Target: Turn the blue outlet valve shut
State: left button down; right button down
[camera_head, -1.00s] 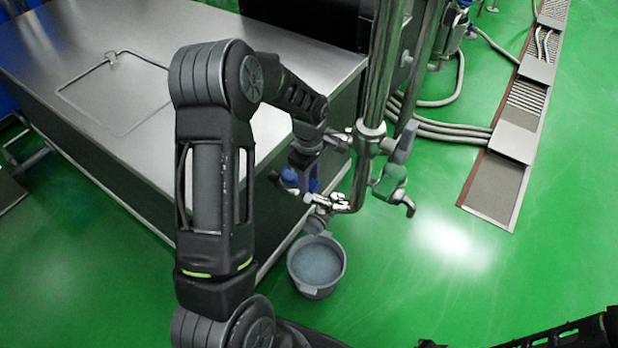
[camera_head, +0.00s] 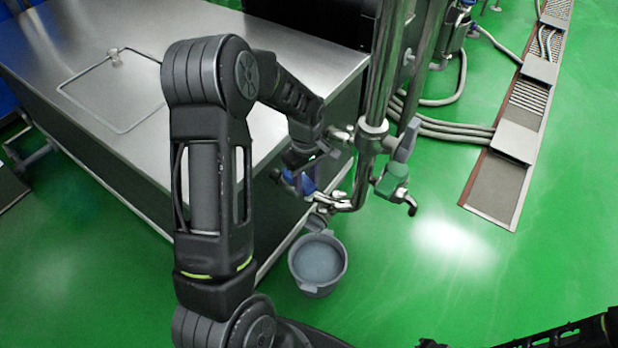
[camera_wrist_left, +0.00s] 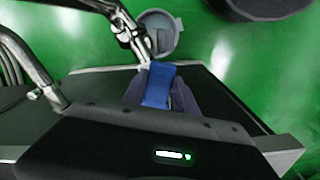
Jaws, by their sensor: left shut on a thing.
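The blue outlet valve handle (camera_head: 308,184) sits by the lower end of the steel pipe, left of the curved outlet fitting (camera_head: 340,202). My left gripper (camera_head: 303,176) reaches down to it from the left and is shut on it. In the left wrist view the blue handle (camera_wrist_left: 158,86) stands between the dark fingers of the left gripper (camera_wrist_left: 156,92). The fingers hide part of the handle and the valve body. Of my right arm only dark parts show at the bottom right edge; its gripper is not seen.
A grey bucket (camera_head: 318,264) stands on the green floor below the outlet. A steel table (camera_head: 130,60) stands behind my left arm. The floor at right is open, with a drain channel (camera_head: 505,160).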

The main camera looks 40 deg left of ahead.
pick_arm(q)
jog(key=s+a+m, duration=0.1)
jog(key=m, duration=0.2)
jog(key=s+a+m, duration=0.1)
jog(key=m, duration=0.3)
jog(key=s+a+m, duration=0.1)
jog(key=m, duration=0.3)
jog(key=shift+s+a, duration=0.4)
jog(key=shift+s+a+m, duration=0.1)
jog(key=shift+a+m, duration=0.35)
jog(key=shift+m, duration=0.5)
jog(key=shift+s+a+m, duration=0.1)
jog(key=shift+a+m, duration=0.35)
jog(key=shift+m, duration=0.5)
jog(key=c, duration=1)
grip_release()
jog(key=shift+o, duration=0.2)
jog(key=shift+r, duration=0.1)
